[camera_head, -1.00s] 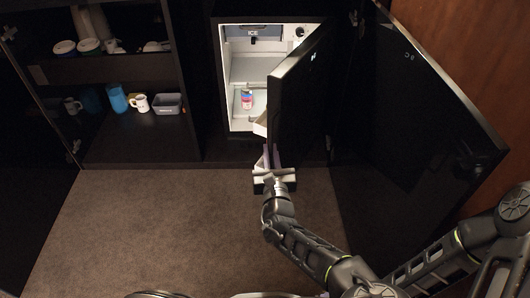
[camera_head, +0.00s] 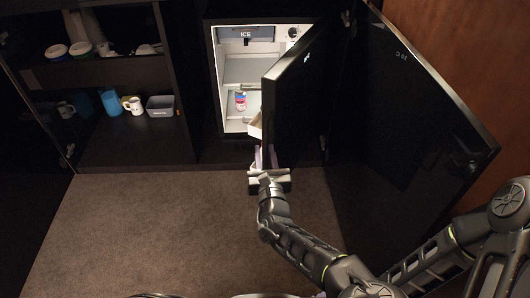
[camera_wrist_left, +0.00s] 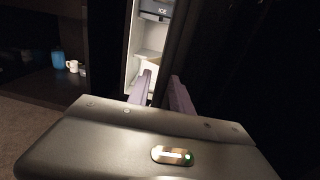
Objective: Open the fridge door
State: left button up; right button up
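The fridge door (camera_head: 292,98) is a dark panel hinged on the right and stands partly open, showing the lit white fridge interior (camera_head: 238,70). My left gripper (camera_head: 265,157) is at the door's lower free edge. In the left wrist view, its two purple-grey fingers (camera_wrist_left: 162,88) stand apart, one on each side of the door edge (camera_wrist_left: 176,45). Whether they press on the door cannot be told. The left finger shows against the white interior. My right gripper is not in view.
A large dark cabinet door (camera_head: 410,110) stands open at the right. Left shelves hold a blue cup (camera_head: 111,103), a white mug (camera_head: 134,106) and a grey bin (camera_head: 160,106). A small can (camera_head: 240,100) stands inside the fridge. Carpet (camera_head: 150,230) in front is clear.

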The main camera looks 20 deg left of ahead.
aim_at(265, 130)
pick_arm(q)
notch_tip(265, 130, up, 10)
jog(key=p, duration=0.4)
jog(key=shift+c, duration=0.4)
